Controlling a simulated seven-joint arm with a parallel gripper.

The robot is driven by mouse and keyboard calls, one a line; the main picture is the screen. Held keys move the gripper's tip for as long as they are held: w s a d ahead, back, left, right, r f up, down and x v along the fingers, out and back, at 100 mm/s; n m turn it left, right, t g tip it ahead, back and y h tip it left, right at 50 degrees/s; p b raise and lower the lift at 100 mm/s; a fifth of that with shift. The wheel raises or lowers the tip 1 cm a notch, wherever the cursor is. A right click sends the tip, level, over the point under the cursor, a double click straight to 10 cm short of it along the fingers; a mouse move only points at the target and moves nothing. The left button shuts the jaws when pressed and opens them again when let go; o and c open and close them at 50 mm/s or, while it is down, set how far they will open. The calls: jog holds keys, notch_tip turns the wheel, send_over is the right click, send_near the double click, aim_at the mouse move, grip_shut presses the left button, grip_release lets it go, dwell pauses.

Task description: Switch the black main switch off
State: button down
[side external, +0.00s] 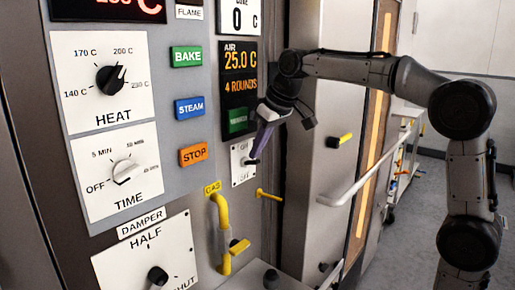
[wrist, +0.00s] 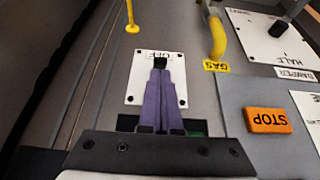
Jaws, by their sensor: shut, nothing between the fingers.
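The white main switch plate (side external: 236,178) is on the oven panel, with ON at its top and OFF at its bottom. My gripper (side external: 253,160) is shut and empty, its purple fingers reaching down to the middle of the plate. In the wrist view the plate (wrist: 138,90) appears upside down, with OFF at the top edge and my fingers (wrist: 160,70) lying across its middle. A dark piece shows at the fingertips, and I cannot tell whether it is the black switch lever or the finger ends. The lever's position and any contact are hidden.
A green button (side external: 238,121) is just above the plate, behind my gripper. The orange STOP button (side external: 193,154) is to the left. The yellow gas handle (side external: 222,230) and a yellow peg (side external: 269,195) are below. A door handle bar (side external: 345,192) stands out to the right.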

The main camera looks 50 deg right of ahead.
jog(key=shift+s+f+t, duration=0.3)
jog(key=shift+s+t, duration=0.05)
jog(key=shift+t, duration=0.45)
jog(key=shift+s+f+t, duration=0.55)
jog(key=shift+f+t, duration=0.25)
jog(key=shift+f, duration=0.05)
jog(key=shift+r, duration=0.15)
jog(key=shift+r, duration=0.65)
